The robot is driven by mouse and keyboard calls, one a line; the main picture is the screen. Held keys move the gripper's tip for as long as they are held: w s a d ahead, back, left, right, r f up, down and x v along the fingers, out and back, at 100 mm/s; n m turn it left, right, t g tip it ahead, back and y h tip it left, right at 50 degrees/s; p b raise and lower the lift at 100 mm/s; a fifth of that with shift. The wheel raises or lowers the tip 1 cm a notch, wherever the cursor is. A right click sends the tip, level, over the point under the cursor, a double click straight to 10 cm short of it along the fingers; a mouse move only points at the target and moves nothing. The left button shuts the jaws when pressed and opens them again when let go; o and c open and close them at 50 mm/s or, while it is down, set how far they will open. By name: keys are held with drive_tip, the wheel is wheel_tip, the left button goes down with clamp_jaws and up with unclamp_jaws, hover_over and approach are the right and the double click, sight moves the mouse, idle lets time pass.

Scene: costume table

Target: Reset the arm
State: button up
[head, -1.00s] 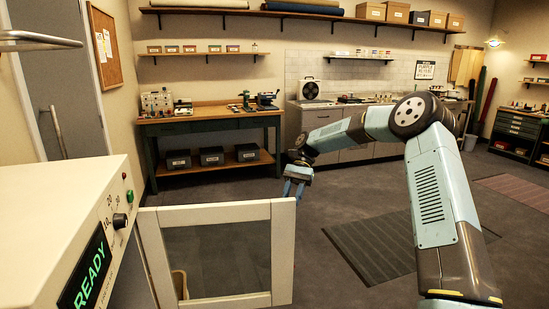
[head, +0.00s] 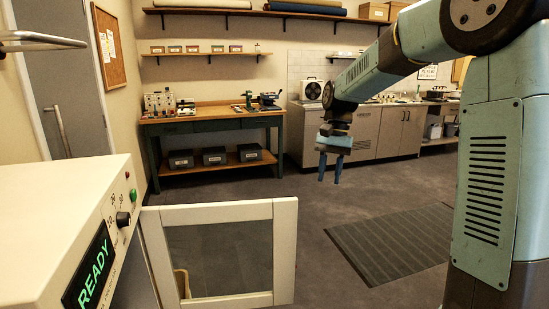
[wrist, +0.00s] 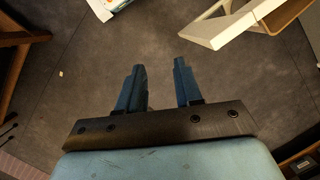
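My gripper (head: 330,167) hangs fingers-down in the head view, in mid-air to the right of the open white-framed door. In the wrist view my gripper (wrist: 160,88) shows two blue fingers set apart, with only bare floor between them. It is open and empty. My arm reaches in from the right of the head view, bent at the elbow.
The white machine (head: 62,235) with a green READY display stands at the left. Its framed door (head: 285,250) stands open, near my gripper. A wooden workbench (head: 215,120) is at the back. A dark mat (head: 395,243) lies on otherwise open floor.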

drive_tip(key=s+d+r+n+t, duration=0.1)
drive_tip(key=s+d+t, duration=0.1)
drive_tip(key=s, duration=0.7)
drive_tip(key=s+d+r+n+t+h, duration=0.1)
drive_tip(key=s+d+r+t, duration=0.1)
drive_tip(key=s, duration=0.7)
drive_tip(key=s+d+r+n+t, duration=0.1)
drive_tip(key=s+d+t, duration=0.3)
drive_tip(key=s, duration=0.5)
drive_tip(key=shift+s+d+r+n, duration=0.15)
drive_tip(key=shift+d+r+n, duration=0.15)
drive_tip(key=shift+d+n, duration=0.15)
